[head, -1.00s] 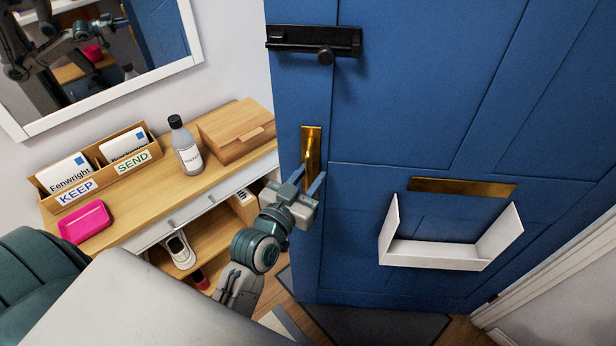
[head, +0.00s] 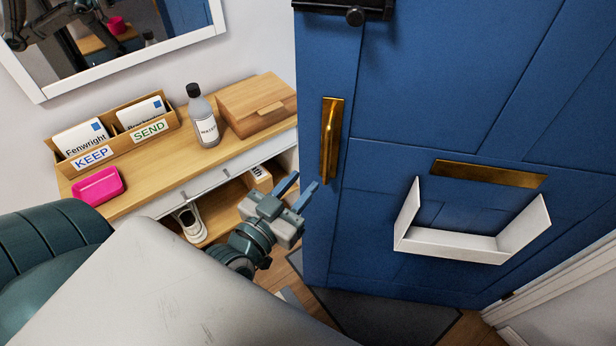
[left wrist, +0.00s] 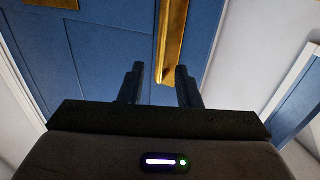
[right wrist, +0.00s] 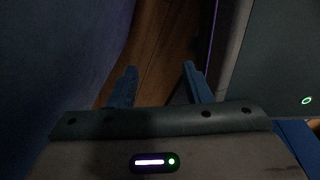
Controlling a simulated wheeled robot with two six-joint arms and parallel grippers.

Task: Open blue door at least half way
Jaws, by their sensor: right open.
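The blue door (head: 440,90) fills the right of the head view. Its brass pull handle (head: 329,140) is upright near the door's left edge. The handle also shows in the left wrist view (left wrist: 172,40), beyond and between the fingertips. My left gripper (head: 297,190) is open and empty, below and left of the handle and apart from it. Its parted fingers show in the left wrist view (left wrist: 159,72). My right gripper (right wrist: 159,70) is open and empty above a dark wooden floor, outside the head view. I cannot tell how far the door stands open.
A black bolt (head: 345,10) is at the door's top. A brass letter slot (head: 489,174) sits above a white catch tray (head: 455,243). A wooden console (head: 150,187) with a letter holder, bottle, box and pink dish stands left. A dark mat (head: 390,322) lies below the door.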

